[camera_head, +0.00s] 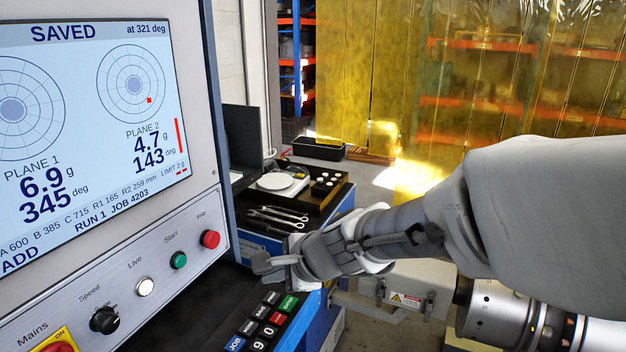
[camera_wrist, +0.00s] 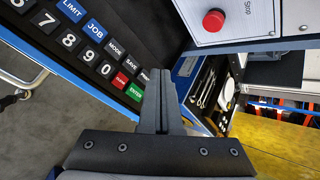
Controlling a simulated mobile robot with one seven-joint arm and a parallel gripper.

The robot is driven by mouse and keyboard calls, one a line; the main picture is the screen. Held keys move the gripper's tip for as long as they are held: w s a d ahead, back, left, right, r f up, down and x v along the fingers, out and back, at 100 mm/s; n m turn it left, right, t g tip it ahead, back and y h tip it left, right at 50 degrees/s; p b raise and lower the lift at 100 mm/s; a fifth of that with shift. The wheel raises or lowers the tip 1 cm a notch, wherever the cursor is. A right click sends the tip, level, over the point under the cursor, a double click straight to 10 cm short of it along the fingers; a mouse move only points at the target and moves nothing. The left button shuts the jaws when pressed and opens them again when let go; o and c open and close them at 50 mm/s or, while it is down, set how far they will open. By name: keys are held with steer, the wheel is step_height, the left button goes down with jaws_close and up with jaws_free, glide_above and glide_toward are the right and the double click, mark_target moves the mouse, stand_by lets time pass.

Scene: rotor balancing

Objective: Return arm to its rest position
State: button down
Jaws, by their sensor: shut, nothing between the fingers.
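My gripper (camera_head: 268,266) is at the end of my arm, which reaches in from the right in the head view. Its fingers are shut with nothing between them. In the wrist view the shut fingers (camera_wrist: 161,92) point toward the keypad (camera_wrist: 98,55), close to the green ENTER key (camera_wrist: 134,92). I cannot tell whether they touch anything. The keypad (camera_head: 262,322) also shows in the head view, just below the gripper. The console screen (camera_head: 88,120) reads SAVED, with 6.9 g at 345 deg for plane 1 and 4.7 g at 143 deg for plane 2.
The console panel carries a red Stop button (camera_head: 210,239), a green Start button (camera_head: 178,260) and a speed knob (camera_head: 103,320). Behind the gripper, a tray (camera_head: 318,202) holds tools and a white scale (camera_head: 275,181). A metal rotor (camera_head: 500,318) lies below my arm. Yellow strip curtains (camera_head: 400,80) hang behind.

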steer(key=s+d+r+n+h, duration=0.2)
steer(key=s+d+n, duration=0.5)
steer(key=d, duration=0.4)
steer(key=s+d+r+n+h, duration=0.2)
steer(key=s+d+n+h, duration=0.3)
steer(key=s+d, duration=0.5)
steer(key=shift+d+r+n, duration=0.3)
steer(key=shift+d+n, duration=0.6)
steer(key=shift+d, duration=0.35)
steer(key=shift+a, duration=0.15)
